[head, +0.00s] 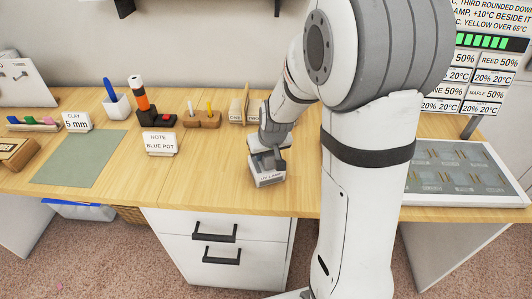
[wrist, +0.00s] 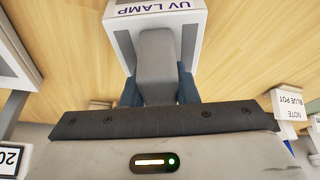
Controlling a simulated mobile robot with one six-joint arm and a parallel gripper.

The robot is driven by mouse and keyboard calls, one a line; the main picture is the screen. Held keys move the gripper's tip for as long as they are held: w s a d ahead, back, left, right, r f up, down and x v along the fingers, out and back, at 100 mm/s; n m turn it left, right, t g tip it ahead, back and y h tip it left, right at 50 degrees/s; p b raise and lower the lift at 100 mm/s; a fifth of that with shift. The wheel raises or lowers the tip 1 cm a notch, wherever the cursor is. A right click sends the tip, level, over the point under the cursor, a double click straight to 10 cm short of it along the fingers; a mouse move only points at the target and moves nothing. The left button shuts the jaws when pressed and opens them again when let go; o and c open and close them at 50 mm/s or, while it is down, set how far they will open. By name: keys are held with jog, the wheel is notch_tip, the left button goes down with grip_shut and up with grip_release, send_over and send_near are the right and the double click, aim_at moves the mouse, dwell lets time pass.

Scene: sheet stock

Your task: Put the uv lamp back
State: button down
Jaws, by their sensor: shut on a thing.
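The uv lamp (head: 268,179) is a white block with a printed label and a grey upper part, near the front edge of the wooden worktop, right of the note sign. In the wrist view its white body (wrist: 178,17) reads "UV LAMP" upside down. My gripper (head: 268,153) is above the block, pointing down. In the wrist view my gripper's (wrist: 156,82) blue-grey fingers are shut on the lamp's grey part. I cannot tell whether the lamp's base touches the worktop.
Left of it are a "NOTE BLUE POT" sign (head: 160,144), a wooden holder (head: 202,121), an orange-and-white tool (head: 140,92) and a green mat (head: 80,157). Light upright boards (head: 238,104) stand behind my gripper. A framed tray (head: 470,199) lies at right. Worktop (head: 215,165) left of the lamp is clear.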

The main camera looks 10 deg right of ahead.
jog(key=shift+f, duration=0.1)
jog(key=c, duration=1.1)
grip_release()
